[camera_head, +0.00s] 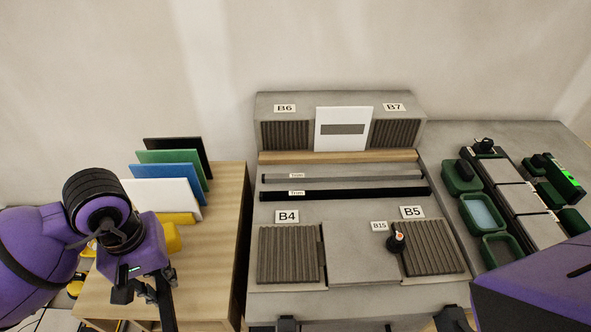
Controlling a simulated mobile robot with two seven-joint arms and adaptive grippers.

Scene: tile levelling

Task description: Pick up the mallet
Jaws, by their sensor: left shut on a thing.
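My left gripper (147,290) is over the front of the wooden table at the left. It points down and is shut on a thin dark bar, which looks like the handle of the mallet (166,312). The bar runs down towards the bottom of the picture. The mallet's head cannot be made out, and part of the handle is hidden by the fingers. My right arm (535,285) shows at the lower right as a purple link. Its gripper cannot be made out.
The wooden table (228,215) carries upright white, blue, green and black panels by a yellow holder (178,218). A grey workbench (345,285) with ribbed tiles and a black-and-orange knob (397,238) stands in the middle. Green trays (480,212) are at the right.

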